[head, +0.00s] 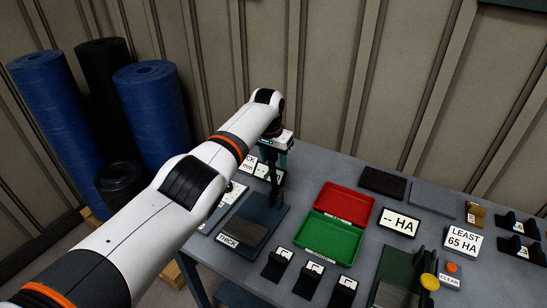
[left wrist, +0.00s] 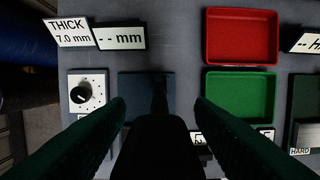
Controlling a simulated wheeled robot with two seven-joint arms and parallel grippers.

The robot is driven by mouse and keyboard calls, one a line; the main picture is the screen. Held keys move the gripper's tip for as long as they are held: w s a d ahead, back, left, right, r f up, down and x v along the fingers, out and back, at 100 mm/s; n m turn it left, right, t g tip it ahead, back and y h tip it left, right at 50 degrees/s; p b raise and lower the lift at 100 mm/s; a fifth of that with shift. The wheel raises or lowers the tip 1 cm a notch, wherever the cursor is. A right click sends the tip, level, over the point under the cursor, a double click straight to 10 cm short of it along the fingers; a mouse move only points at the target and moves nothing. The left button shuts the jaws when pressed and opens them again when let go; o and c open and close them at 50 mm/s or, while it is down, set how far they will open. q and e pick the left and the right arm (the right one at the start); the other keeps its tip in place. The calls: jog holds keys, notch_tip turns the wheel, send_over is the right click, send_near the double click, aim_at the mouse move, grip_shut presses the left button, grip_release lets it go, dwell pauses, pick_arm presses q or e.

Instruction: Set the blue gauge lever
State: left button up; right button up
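The blue gauge (head: 278,215) labelled THICK stands at the left of the table, with a dark upright part (head: 273,182) at its back. Its blue base also shows in the left wrist view (left wrist: 132,86). My left gripper (head: 276,150) is above the back of the gauge, partly hidden by my arm in the head view. In the left wrist view its two fingers (left wrist: 160,103) are wide apart. A dark narrow part of the gauge (left wrist: 159,92) lies between them; I cannot tell whether they touch it. The lever is not clearly distinguishable. My right gripper is not in view.
A red tray (head: 345,203) and a green tray (head: 328,238) lie right of the gauge. Several small dark labelled stands are in front. A "-- HA" display (head: 399,222) and a "7.0 mm" card (left wrist: 73,32) stand nearby. Blue rolls (head: 150,108) stand left of the table.

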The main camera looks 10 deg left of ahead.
pick_arm(q)
jog(key=shift+r, duration=0.25)
jog(key=r, duration=0.3)
jog(key=shift+s+a+p, duration=0.1)
jog(key=shift+s+p, duration=0.15)
jog(key=shift+p, duration=0.15)
jog(key=r, duration=0.2)
jog(key=r+b, duration=0.1)
jog(key=r, duration=0.1)
jog(key=s+r+b, duration=0.1)
jog(key=r, duration=0.1)
jog(key=shift+a+r, duration=0.2)
jog(key=shift+r, duration=0.15)
jog(key=shift+s+r, duration=0.2)
jog(key=shift+r, duration=0.65)
